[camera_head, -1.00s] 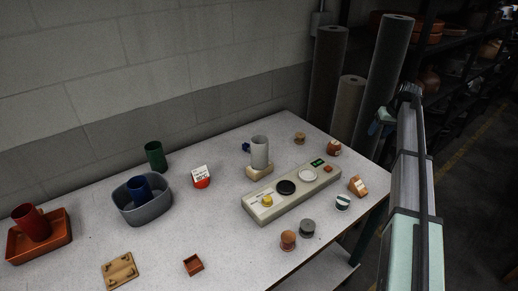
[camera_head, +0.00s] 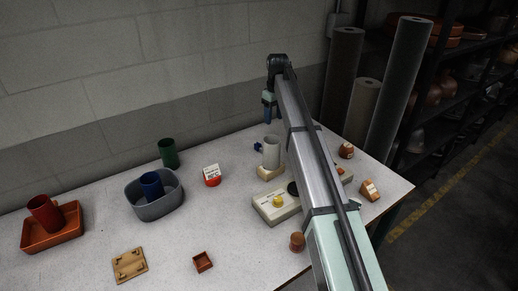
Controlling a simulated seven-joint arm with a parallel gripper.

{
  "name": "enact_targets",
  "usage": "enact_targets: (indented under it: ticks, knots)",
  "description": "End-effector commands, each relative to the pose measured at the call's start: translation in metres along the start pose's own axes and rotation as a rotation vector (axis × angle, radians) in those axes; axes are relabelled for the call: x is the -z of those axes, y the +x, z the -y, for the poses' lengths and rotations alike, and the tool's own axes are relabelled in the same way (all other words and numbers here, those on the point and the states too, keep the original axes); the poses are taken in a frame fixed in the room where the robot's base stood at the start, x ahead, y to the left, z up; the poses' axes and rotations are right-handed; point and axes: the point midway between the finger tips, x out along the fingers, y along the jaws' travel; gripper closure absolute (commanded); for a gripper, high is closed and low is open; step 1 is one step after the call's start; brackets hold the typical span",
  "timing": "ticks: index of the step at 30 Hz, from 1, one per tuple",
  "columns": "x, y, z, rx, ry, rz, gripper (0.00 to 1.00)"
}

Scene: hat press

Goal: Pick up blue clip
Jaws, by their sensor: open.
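The blue clip (camera_head: 257,147) is a small dark blue piece at the back of the table. It sits just left of the upright grey cylinder (camera_head: 271,153), which may hide part of it. My gripper (camera_head: 267,120) hangs fingers down at the far end of my arm. In the picture it is above and slightly right of the clip, apart from it. It is open, with nothing seen between its fingers, though they are small and seen from the side.
The grey cylinder stands on a pale wooden block (camera_head: 268,173). A control panel (camera_head: 273,212) lies in front, partly hidden by my arm. A red-and-white timer (camera_head: 211,175), green cup (camera_head: 168,154) and grey tub (camera_head: 157,207) stand left. The wall (camera_head: 150,70) is close behind.

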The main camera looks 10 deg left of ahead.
Motion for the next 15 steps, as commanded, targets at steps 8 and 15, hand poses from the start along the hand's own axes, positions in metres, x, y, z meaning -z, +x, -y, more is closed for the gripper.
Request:
enact_targets:
  ticks: [8,15]
  knots:
    - [0.028,-0.005,0.048,-0.008,-0.083,0.033,0.45]
    - [0.028,0.011,0.050,-0.007,-0.087,0.036,0.45]
